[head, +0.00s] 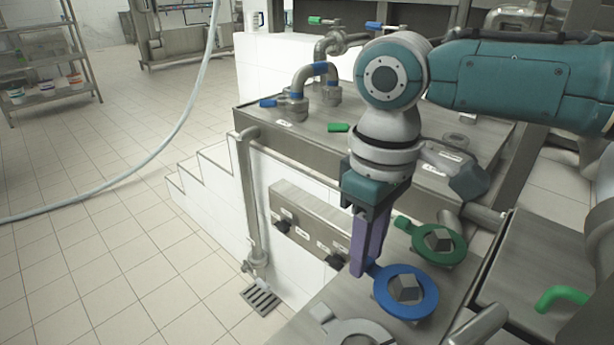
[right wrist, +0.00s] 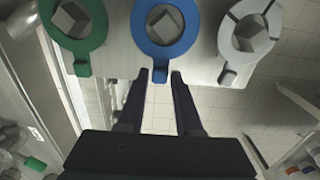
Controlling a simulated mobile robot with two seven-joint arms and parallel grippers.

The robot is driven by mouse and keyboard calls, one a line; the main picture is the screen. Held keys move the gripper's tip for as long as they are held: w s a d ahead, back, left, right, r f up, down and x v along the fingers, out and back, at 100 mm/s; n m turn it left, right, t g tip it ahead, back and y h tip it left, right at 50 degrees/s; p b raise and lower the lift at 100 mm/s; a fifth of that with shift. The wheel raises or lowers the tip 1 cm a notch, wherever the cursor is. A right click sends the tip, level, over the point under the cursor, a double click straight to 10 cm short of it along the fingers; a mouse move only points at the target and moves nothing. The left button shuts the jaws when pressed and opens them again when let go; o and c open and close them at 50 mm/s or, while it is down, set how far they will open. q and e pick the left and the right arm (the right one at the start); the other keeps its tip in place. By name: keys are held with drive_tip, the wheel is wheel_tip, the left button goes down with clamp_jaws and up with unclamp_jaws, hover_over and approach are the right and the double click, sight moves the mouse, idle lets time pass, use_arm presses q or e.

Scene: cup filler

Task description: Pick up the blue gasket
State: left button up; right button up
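The blue gasket (head: 427,303) is a flat ring with a small tab, lying around a grey block on a metal ledge. It also shows in the right wrist view (right wrist: 186,35), top middle, with its tab pointing toward my right gripper. My right gripper (head: 365,268) points down at the left of the gasket, by its tab. In the right wrist view the two fingers of the right gripper (right wrist: 158,78) are apart, with the tab between or just beyond the tips. I cannot tell if they touch it. My left gripper is not in view.
A green gasket (head: 459,247) lies around a block behind the blue one, and a grey gasket (head: 345,333) lies in front. A steel tank top with pipes (head: 300,85) stands behind. Tiled floor (head: 120,220) is clear at left, crossed by a hose (head: 150,158).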

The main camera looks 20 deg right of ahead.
clamp_jaws()
idle(0.3)
